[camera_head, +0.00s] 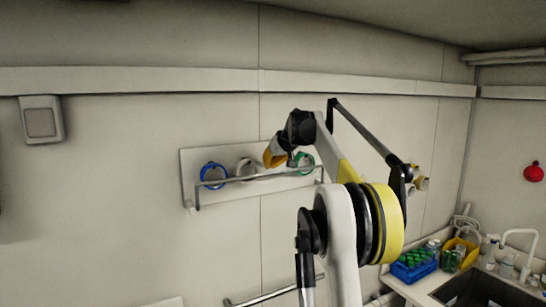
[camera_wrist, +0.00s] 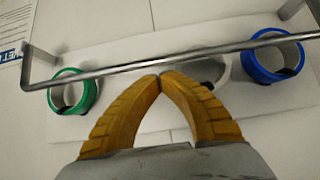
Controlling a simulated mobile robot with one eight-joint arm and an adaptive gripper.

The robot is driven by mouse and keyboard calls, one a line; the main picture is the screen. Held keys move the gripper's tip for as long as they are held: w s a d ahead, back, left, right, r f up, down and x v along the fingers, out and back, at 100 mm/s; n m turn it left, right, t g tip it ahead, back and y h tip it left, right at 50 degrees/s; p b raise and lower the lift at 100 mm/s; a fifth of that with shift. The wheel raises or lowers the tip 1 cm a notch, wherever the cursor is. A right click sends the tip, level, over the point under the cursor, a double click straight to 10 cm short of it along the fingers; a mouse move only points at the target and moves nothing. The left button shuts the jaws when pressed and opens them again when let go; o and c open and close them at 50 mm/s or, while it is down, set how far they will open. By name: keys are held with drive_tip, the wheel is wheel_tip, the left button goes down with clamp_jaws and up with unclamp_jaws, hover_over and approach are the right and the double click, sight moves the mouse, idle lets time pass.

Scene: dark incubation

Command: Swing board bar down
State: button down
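A pale board (camera_head: 190,172) is mounted on the wall, with a metal bar (camera_head: 245,180) across its front on bent end arms. A blue ring (camera_head: 213,175), a white ring (camera_head: 246,168) and a green ring (camera_head: 304,163) sit on the board behind the bar. In the wrist view the bar (camera_wrist: 205,52) runs across the frame, with the green ring (camera_wrist: 73,91) left and the blue ring (camera_wrist: 272,60) right. My gripper (camera_wrist: 160,77) has its orange fingertips together, close to the bar near the white ring (camera_wrist: 214,68), which they partly hide. Contact with the bar cannot be told.
A rail (camera_head: 268,292) lies low on the wall below the board. At right, a counter holds a blue rack (camera_head: 413,270) of green-capped bottles, a yellow bin (camera_head: 467,252) and a sink (camera_head: 485,290). A wall box (camera_head: 41,120) is at left.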

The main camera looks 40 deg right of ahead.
drive_tip(key=shift+p+x, duration=0.35)
drive_tip(key=shift+x, duration=1.6)
drive_tip(key=shift+s, duration=0.1)
